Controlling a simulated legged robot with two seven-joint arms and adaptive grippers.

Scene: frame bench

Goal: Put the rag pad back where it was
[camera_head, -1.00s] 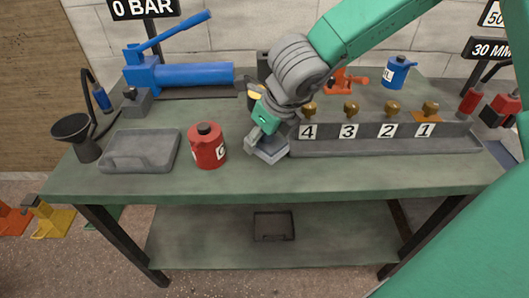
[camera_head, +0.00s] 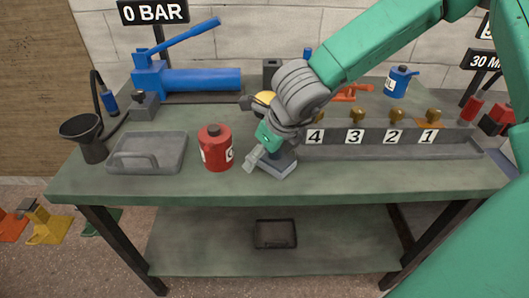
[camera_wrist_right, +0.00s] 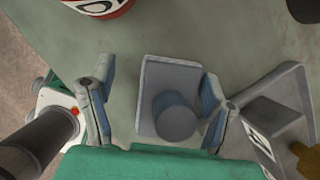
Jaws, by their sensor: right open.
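The rag pad (camera_head: 279,165), a grey-blue square pad with a round grip on top, lies on the green bench top just left of the numbered rail's front end. In the right wrist view the pad (camera_wrist_right: 155,75) shows from above, its round grip between the fingers. My right gripper (camera_head: 266,157) is open and low over the pad. In the wrist view the left finger stands clear of the pad; the right finger is close to its right edge, and whether it touches I cannot tell. My left gripper is not in view.
A red can (camera_head: 216,150) stands close left of my right gripper. A grey tray (camera_head: 148,155) and a black funnel (camera_head: 85,133) are farther left. The numbered rail (camera_head: 375,150) with brass knobs is to the right. A blue pump (camera_head: 190,79) is behind.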

